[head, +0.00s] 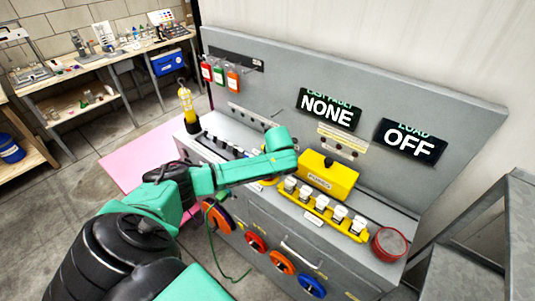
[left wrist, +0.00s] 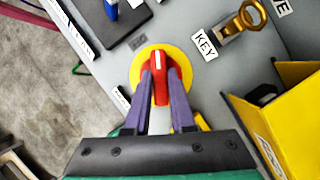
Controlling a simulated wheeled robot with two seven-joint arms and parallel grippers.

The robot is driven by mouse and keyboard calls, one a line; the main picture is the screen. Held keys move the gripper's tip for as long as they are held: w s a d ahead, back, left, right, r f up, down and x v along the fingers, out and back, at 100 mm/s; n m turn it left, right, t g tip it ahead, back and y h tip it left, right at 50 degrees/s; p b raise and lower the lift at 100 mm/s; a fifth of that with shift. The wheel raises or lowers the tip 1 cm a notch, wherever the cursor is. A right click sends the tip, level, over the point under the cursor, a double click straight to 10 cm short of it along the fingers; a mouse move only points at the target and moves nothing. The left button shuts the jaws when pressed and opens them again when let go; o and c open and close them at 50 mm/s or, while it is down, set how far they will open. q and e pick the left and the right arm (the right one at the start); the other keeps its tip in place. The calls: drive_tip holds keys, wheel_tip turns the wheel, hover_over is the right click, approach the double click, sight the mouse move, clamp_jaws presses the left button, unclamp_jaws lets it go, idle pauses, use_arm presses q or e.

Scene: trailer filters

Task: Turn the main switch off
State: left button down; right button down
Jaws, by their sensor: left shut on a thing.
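The main switch (left wrist: 158,62) is a red handle with a white stripe on a round yellow plate (left wrist: 141,62), seen in the left wrist view. The white stripe points roughly up in that picture. My left gripper (left wrist: 160,82) is shut on the red handle, with one purple finger on each side of it. In the head view my green left arm reaches over the grey console and hides the handle. Only a sliver of yellow shows below the arm. My right gripper is not in view.
A brass key with a KEY label (left wrist: 205,43) is right of the switch. A yellow POWER box (head: 328,175) and a yellow strip of white plugs (head: 322,213) stand on the console. Signs read NONE (head: 327,110) and OFF (head: 409,143). Coloured reels hang below.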

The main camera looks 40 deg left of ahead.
use_arm(q)
drive_tip(key=n, duration=0.1)
drive_tip(key=n+g+p, duration=0.1)
drive_tip(key=shift+w+r+n, duration=0.15)
drive_tip(key=shift+r+n, duration=0.05)
drive_tip(key=shift+n, duration=0.2)
drive_tip(key=shift+w+f+n+g+y, duration=0.1)
drive_tip(key=shift+n+g+y, duration=0.4)
drive_tip(key=shift+n, duration=1.1)
drive_tip(key=c, duration=0.8)
unclamp_jaws()
drive_tip(key=shift+o, duration=0.2)
drive_tip(key=shift+d, duration=0.1)
drive_tip(key=v, duration=1.4)
drive_tip(key=shift+r, duration=0.3)
